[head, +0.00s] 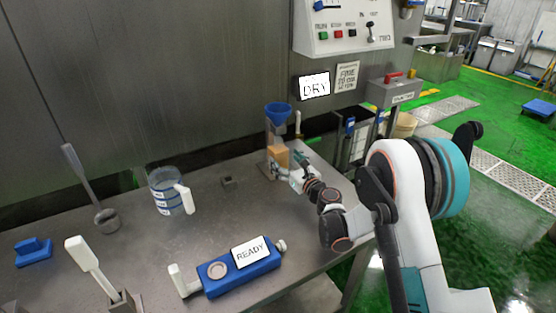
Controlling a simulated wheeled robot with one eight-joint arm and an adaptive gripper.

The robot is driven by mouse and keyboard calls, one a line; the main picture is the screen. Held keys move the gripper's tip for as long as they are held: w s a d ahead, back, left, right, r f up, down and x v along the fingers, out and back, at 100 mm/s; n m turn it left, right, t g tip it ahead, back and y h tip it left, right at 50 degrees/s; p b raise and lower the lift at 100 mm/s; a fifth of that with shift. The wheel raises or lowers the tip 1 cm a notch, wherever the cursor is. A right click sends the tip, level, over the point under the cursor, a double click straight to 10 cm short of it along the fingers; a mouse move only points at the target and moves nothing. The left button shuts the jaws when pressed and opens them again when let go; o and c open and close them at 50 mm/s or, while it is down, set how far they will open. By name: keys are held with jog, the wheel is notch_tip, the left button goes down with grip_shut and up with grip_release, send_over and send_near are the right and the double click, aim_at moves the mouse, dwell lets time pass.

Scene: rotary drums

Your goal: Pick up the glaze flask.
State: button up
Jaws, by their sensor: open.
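No label in the head view names a glaze flask. An amber block-like vessel (278,156) stands at the back right of the steel table, below a blue funnel (278,113); it may be the flask, but I cannot tell for sure. My gripper (293,168) is open and just to the right of this amber vessel, with my arm reaching in from the right. The fingers are small and partly merge with the things behind, so I cannot tell whether they touch it. A clear jug (161,183) with blue bands and a white handle stands further left.
A blue unit with a READY sign (251,251) lies at the table's front. A ladle in a cup (107,219), a white-handled tool (85,256) and a blue block (33,251) are at left. A control panel (343,28) hangs above.

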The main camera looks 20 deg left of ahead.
aim_at(282, 157)
jog(key=b+x, duration=0.2)
jog(key=x, duration=0.3)
jog(key=shift+w+a+f, duration=0.1)
jog(key=shift+w+f, duration=0.1)
jog(key=shift+w, duration=0.05)
jog(key=shift+w+a+r, duration=0.1)
jog(key=shift+w+a, duration=0.1)
jog(key=c, duration=1.2)
